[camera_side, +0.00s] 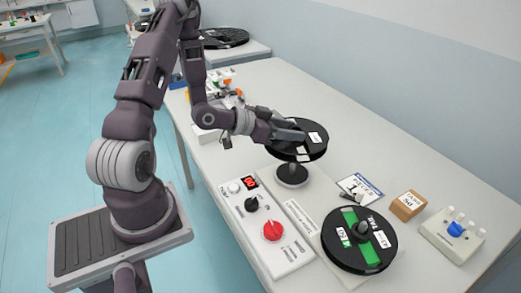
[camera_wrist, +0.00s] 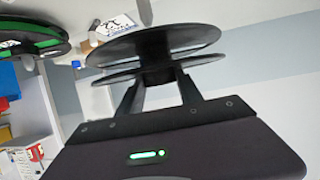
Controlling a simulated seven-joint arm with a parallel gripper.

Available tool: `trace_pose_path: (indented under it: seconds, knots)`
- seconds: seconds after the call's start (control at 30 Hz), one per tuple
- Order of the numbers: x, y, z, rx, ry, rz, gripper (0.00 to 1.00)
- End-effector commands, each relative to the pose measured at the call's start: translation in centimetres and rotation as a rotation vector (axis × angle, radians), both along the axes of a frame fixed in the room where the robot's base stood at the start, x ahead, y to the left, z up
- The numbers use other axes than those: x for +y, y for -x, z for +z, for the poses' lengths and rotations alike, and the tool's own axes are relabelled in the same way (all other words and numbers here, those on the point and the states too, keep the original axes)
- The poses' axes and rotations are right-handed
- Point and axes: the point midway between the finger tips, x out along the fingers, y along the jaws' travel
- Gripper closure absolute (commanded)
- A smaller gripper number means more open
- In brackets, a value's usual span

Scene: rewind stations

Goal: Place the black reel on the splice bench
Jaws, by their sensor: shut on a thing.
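The black reel (camera_side: 316,146) has two flanges and white labels. My gripper (camera_side: 290,134) is shut on it from the left in the side view, above a small round grey-topped stand (camera_side: 292,174). I cannot tell whether the reel touches the stand. In the wrist view the fingers of my gripper (camera_wrist: 160,88) reach between the flanges to the hub of the black reel (camera_wrist: 150,44), which looks level with the gripper. No label clearly marks the splice bench; a long white table (camera_side: 395,165) lies below the reel.
A black-and-green reel (camera_side: 345,262) lies at the table's near end, beside a control box with a red knob (camera_side: 272,231). A cardboard box (camera_side: 408,205), a card (camera_side: 360,188) and a blue-knobbed box (camera_side: 454,232) stand right. Another dark reel (camera_side: 225,37) lies on a back table.

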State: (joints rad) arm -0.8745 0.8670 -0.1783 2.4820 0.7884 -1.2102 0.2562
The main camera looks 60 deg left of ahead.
Motion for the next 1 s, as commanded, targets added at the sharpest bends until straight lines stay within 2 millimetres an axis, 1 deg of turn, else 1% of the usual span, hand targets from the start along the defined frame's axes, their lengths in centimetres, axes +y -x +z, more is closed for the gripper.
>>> trace_pose_path:
  seconds: [0.03,0.2,0.27,0.47,0.57,0.67,0.7,0.77,0.8,0.87,0.9,0.97,1.0]
  knots:
    - [0.0,0.0,1.2,-0.006,-0.006,0.000,1.00]
    - [0.0,0.0,3.7,-0.005,-0.006,0.000,1.00]
    - [0.8,-0.6,3.4,-0.001,0.000,0.047,1.00]
    - [4.4,-2.8,2.8,-0.001,-0.001,0.243,1.00]
    - [6.8,-3.8,2.6,-0.002,-0.001,0.377,1.00]
    - [9.9,-4.4,2.5,-0.003,-0.002,0.553,1.00]
    - [11.3,-4.5,2.5,-0.005,-0.002,0.635,1.00]
    - [13.3,-4.3,2.6,-0.005,-0.002,0.770,1.00]
    - [14.7,-3.9,2.7,-0.006,-0.002,0.867,1.00]
    - [16.5,-3.0,2.9,-0.007,-0.001,1.017,1.00]
    - [17.5,-2.1,3.0,-0.006,0.000,1.116,1.00]
    - [18.7,-0.5,3.2,-0.006,0.000,1.257,1.00]
    - [19.2,0.6,3.3,-0.005,-0.001,1.342,1.00]
